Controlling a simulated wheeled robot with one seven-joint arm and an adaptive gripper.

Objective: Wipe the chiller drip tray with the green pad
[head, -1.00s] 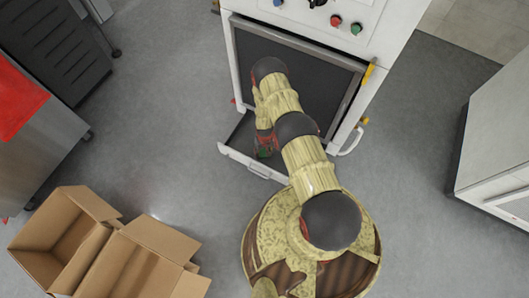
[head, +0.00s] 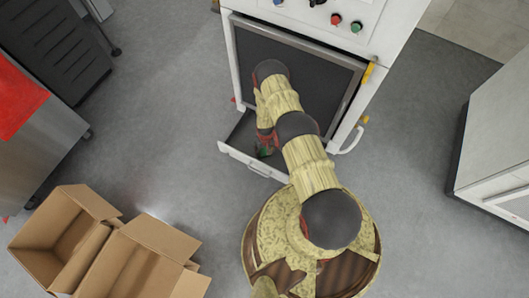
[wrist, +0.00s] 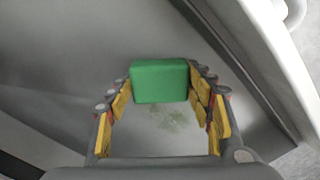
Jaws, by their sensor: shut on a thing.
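The green pad (wrist: 160,82) is a block held between the yellow-padded fingertips of my gripper (wrist: 160,92) in the wrist view. The pad is at or just above the grey floor of the drip tray (wrist: 70,115); I cannot tell whether it touches. A faint greenish smudge (wrist: 172,120) shows on the tray floor near the pad. In the head view the drip tray (head: 240,158) is pulled out like a drawer at the base of the white machine. My arm covers much of it there, and a bit of the green pad (head: 265,152) shows beside the arm.
The white machine (head: 385,30) with a dark front panel and colored buttons stands behind the tray. Open cardboard boxes (head: 140,262) lie at lower left. A steel cabinet with a red top (head: 20,105) is at left, a white unit (head: 500,150) at right. Grey floor between is clear.

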